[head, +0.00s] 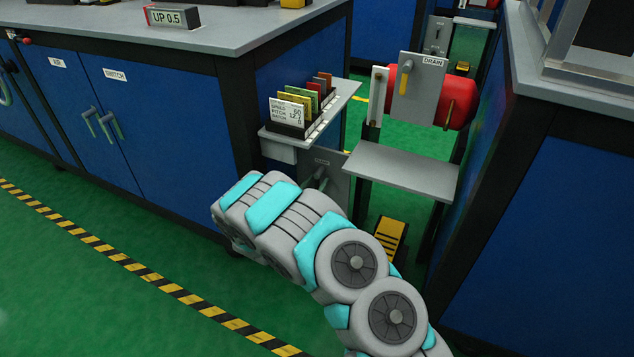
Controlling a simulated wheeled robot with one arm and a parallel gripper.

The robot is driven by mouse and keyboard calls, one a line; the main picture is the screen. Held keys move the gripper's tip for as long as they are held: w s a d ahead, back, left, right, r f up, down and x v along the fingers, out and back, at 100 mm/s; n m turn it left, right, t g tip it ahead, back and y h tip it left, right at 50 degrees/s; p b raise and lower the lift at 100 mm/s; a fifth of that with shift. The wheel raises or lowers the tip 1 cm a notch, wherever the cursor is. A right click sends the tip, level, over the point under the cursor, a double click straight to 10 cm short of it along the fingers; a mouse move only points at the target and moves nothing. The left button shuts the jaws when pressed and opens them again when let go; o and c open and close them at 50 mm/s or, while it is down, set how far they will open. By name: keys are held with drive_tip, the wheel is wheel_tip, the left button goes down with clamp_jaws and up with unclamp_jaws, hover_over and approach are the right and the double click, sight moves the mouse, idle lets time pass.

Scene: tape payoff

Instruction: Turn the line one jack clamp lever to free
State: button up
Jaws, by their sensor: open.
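A grey plate (338,166) with a small unreadable label stands low beneath the small card shelf, at the end of the left bench. A grey lever-like part (321,178) shows on it, partly hidden by my arm; I cannot tell its setting or confirm it is the line one jack clamp lever. A similar plate (437,35) with a handle stands farther back. My arm reaches from the lower right toward the left bench, and its foremost visible link is in front of and left of the near plate. My gripper cannot be made out.
A red tank (459,101) sits behind a DRAIN plate (418,88) with a yellow handle. A grey shelf (402,173) is below it, above a yellow-black pedal (390,238). Blue cabinets flank the gap. The green floor (110,310) at left is clear.

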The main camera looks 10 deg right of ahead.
drive_tip(key=shift+w+d, duration=0.1)
drive_tip(key=shift+w, duration=0.05)
clamp_jaws()
idle(0.4)
idle(1.0)
